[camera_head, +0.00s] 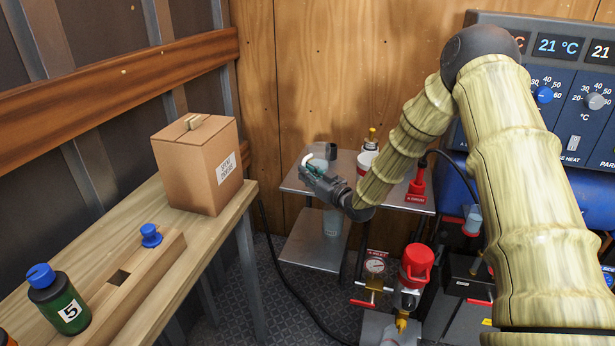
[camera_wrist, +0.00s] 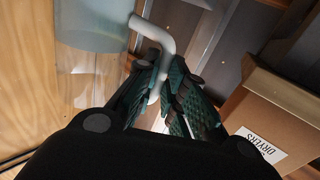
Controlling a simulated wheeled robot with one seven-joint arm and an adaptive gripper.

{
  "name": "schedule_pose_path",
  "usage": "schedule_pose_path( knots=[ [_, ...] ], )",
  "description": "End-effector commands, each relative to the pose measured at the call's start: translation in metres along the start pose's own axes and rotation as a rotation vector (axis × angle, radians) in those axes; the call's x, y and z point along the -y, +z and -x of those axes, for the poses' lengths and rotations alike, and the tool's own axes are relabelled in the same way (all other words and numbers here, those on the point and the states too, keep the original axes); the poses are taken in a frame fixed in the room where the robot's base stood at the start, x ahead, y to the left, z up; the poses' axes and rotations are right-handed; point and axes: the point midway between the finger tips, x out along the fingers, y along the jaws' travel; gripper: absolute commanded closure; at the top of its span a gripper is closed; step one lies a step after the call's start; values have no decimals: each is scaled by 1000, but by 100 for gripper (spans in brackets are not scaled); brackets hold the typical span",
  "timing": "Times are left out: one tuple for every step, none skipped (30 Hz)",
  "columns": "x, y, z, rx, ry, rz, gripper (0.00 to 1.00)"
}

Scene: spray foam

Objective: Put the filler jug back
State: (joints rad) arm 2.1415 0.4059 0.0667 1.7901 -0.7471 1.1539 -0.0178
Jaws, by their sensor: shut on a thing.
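The filler jug seems to be the translucent blue-grey vessel (camera_wrist: 90,25) at the upper left of the wrist view. A white bent handle or tube (camera_wrist: 150,31) shows beside it and runs down between my fingers. My gripper (camera_wrist: 160,85) is shut on this white piece. In the head view my gripper (camera_head: 312,168) is over the left end of the grey metal shelf, with a bit of white at its tips. The jug's body is mostly hidden there.
A gauge (camera_head: 375,267) and red-capped unit (camera_head: 415,268) stand below.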

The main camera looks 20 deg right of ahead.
Motion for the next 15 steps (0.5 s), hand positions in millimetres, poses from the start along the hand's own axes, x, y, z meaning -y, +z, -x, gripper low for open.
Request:
schedule_pose_path(
  knots=[
    [0, 5, 0, 0, 0, 0, 100],
    [0, 7, 0, 0, 0, 0, 100],
    [0, 10, 0, -1, 0, 0, 100],
    [0, 10, 0, -1, 0, 0, 100],
    [0, 11, 0, -2, 0, 0, 100],
    [0, 11, 0, -3, 0, 1, 100],
    [0, 11, 0, -3, 0, 1, 100],
    [0, 11, 0, -3, 0, 1, 100],
    [0, 11, 0, -3, 0, 1, 100],
    [0, 11, 0, -3, 0, 1, 100],
    [0, 11, 0, -3, 0, 1, 100],
    [0, 12, 0, -2, 0, 1, 100],
    [0, 12, 0, -2, 0, 1, 100],
    [0, 13, 0, -2, 0, 1, 100],
    [0, 14, 0, -2, 0, 1, 100]
  ],
)
